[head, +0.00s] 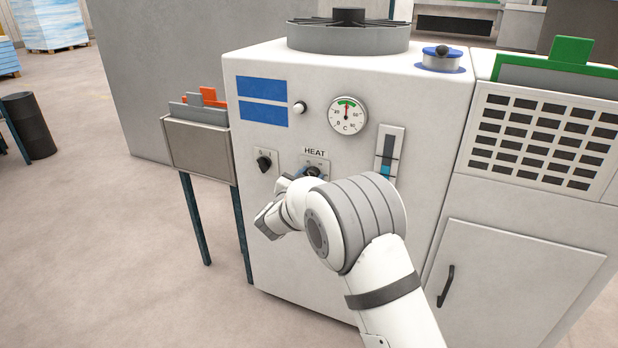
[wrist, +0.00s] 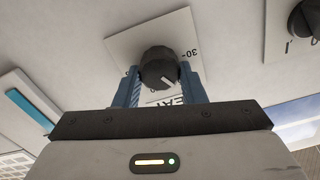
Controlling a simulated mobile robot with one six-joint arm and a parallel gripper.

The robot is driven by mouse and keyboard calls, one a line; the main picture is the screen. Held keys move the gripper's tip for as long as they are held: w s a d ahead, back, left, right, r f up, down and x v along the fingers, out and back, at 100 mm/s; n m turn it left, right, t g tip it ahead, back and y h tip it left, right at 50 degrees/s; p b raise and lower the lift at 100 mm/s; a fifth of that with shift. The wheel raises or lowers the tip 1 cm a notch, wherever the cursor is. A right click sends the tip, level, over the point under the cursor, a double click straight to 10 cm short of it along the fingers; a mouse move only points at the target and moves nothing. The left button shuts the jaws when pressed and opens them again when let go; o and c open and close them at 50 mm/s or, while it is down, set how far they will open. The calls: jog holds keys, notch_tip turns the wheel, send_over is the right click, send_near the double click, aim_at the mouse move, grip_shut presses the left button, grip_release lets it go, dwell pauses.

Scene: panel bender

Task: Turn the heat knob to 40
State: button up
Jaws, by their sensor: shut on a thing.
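The heat knob (wrist: 158,66) is a dark round knob on a pale plate (wrist: 130,40) marked HEAT. In the wrist view the picture is upside down, and a white line on the knob points to the lower right. A "30" mark shows at the right of the plate. My gripper (wrist: 160,88) has its blue fingers on either side of the knob, shut on it. In the head view the HEAT plate (head: 314,155) shows above my wrist, which hides most of the knob. The fingers also hide part of the scale.
A round temperature gauge (head: 347,116) sits above the plate, its red needle near upright in the green band. A smaller black switch (head: 264,162) is to the left and a level gauge (head: 389,150) to the right. A grey bin (head: 200,147) stands left of the machine.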

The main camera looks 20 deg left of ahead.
jog(key=shift+m+b, duration=0.3)
jog(key=shift+d+f+m+b, duration=0.1)
jog(key=shift+f+m+b, duration=0.05)
jog(key=shift+m+b, duration=2.4)
jog(key=shift+d+f+m+b, duration=0.1)
jog(key=shift+m+b, duration=1.95)
jog(key=shift+m, duration=1.2)
jog(key=o, duration=1)
